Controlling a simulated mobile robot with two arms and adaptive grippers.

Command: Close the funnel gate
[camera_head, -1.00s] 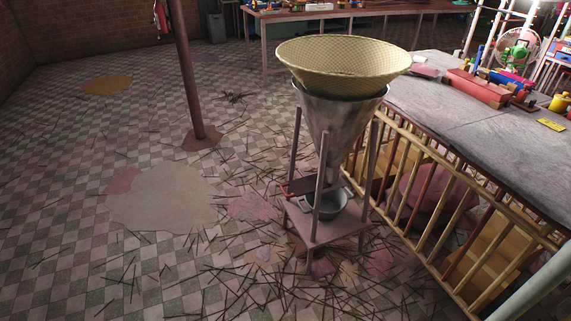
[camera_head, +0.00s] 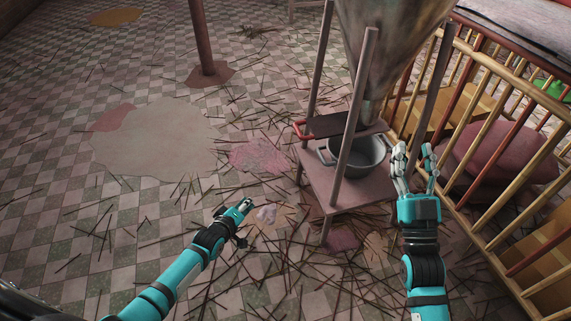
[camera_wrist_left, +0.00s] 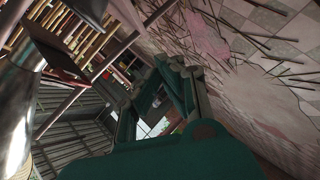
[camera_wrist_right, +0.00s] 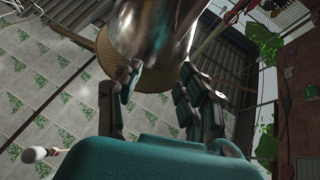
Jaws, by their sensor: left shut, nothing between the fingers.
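The metal funnel (camera_head: 395,50) stands in a pinkish frame, its spout low. A dark flat gate plate (camera_head: 345,124) with a red handle (camera_head: 300,131) on its left lies at the spout's level, above a grey pot (camera_head: 358,152). The plate sticks out to the left of the spout; how far it covers the outlet is hidden. My left gripper (camera_head: 247,203) is shut and empty, left of and nearer than the stand, apart from the handle. My right gripper (camera_head: 413,150) is open and empty, right of the stand. The funnel also shows in the right wrist view (camera_wrist_right: 155,35).
The stand's legs, such as the near one (camera_head: 355,115), rise around the pot. A wooden railing (camera_head: 490,120) closes off the right side. Thin sticks litter the tiled floor. A brown post (camera_head: 203,40) stands at the back left.

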